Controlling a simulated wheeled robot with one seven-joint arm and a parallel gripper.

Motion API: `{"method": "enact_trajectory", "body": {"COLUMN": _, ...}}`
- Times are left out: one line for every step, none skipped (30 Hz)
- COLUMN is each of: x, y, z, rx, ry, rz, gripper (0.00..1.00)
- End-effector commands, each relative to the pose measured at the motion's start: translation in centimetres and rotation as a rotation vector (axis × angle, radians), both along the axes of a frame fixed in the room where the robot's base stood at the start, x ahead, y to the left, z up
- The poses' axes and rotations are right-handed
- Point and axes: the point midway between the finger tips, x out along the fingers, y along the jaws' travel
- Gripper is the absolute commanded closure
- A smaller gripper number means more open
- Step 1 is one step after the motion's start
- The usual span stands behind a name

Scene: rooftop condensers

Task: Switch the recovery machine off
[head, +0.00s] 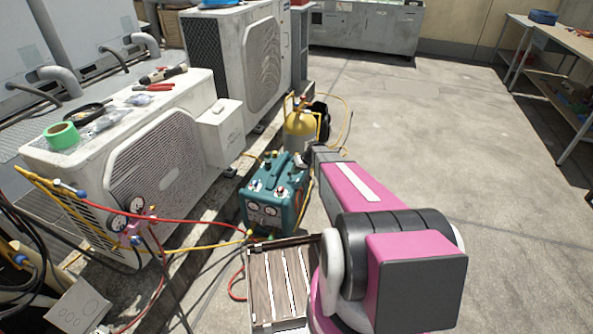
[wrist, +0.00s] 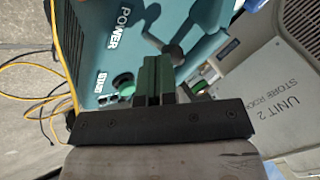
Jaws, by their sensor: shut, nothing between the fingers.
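The recovery machine (head: 270,207) is a teal box with a carry handle and gauges on its front, standing on the ground left of my arm. In the wrist view its teal panel (wrist: 103,55) fills the upper middle, with the words POWER and START in white. A dark knob or lever (wrist: 172,48) lies just beyond the tips. The power switch itself is not clearly visible, and its position cannot be told.
A yellow-topped cylinder (head: 300,130) stands behind the machine. Condenser units (head: 160,165) line the left, with a gauge manifold (head: 130,220) and red and yellow hoses running to the machine. A slatted crate (head: 262,285) is in front. Open floor (head: 430,140) lies to the right.

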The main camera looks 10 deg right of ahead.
Motion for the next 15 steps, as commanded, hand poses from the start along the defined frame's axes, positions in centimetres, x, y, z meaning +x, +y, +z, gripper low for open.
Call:
{"method": "enact_trajectory", "body": {"x": 0.03, "y": 0.0, "z": -0.03, "rx": 0.001, "ry": 0.001, "rz": 0.0, "gripper": 1.0}}
{"method": "enact_trajectory", "body": {"x": 0.07, "y": -0.02, "z": -0.04, "rx": 0.001, "ry": 0.001, "rz": 0.0, "gripper": 1.0}}
{"method": "enact_trajectory", "body": {"x": 0.08, "y": -0.02, "z": -0.05, "rx": 0.001, "ry": 0.002, "rz": -0.001, "gripper": 1.0}}
{"method": "enact_trajectory", "body": {"x": 0.08, "y": -0.02, "z": -0.04, "rx": 0.001, "ry": 0.002, "rz": -0.001, "gripper": 1.0}}
{"method": "enact_trajectory", "body": {"x": 0.08, "y": -0.02, "z": -0.04, "rx": 0.001, "ry": 0.002, "rz": -0.001, "gripper": 1.0}}
{"method": "enact_trajectory", "body": {"x": 0.08, "y": -0.02, "z": -0.04, "rx": 0.002, "ry": 0.002, "rz": -0.001, "gripper": 1.0}}
{"method": "enact_trajectory", "body": {"x": 0.09, "y": -0.03, "z": -0.05, "rx": 0.002, "ry": 0.002, "rz": -0.001, "gripper": 1.0}}
{"method": "enact_trajectory", "body": {"x": 0.11, "y": -0.04, "z": -0.06, "rx": 0.002, "ry": 0.002, "rz": -0.001, "gripper": 1.0}}
{"method": "enact_trajectory", "body": {"x": 0.16, "y": -0.07, "z": -0.09, "rx": 0.002, "ry": 0.002, "rz": -0.001, "gripper": 1.0}}
{"method": "enact_trajectory", "body": {"x": 0.22, "y": -0.1, "z": -0.11, "rx": 0.002, "ry": 0.002, "rz": -0.001, "gripper": 1.0}}
{"method": "enact_trajectory", "body": {"x": 0.28, "y": -0.13, "z": -0.14, "rx": 0.002, "ry": 0.002, "rz": -0.001, "gripper": 1.0}}
{"method": "enact_trajectory", "body": {"x": 0.39, "y": -0.18, "z": -0.2, "rx": 0.002, "ry": 0.003, "rz": 0.0, "gripper": 1.0}}
{"method": "enact_trajectory", "body": {"x": 0.49, "y": -0.23, "z": -0.24, "rx": 0.002, "ry": 0.003, "rz": -0.001, "gripper": 1.0}}
{"method": "enact_trajectory", "body": {"x": 0.6, "y": -0.29, "z": -0.29, "rx": 0.002, "ry": 0.003, "rz": -0.001, "gripper": 1.0}}
{"method": "enact_trajectory", "body": {"x": 0.74, "y": -0.37, "z": -0.35, "rx": 0.002, "ry": 0.003, "rz": -0.001, "gripper": 1.0}}
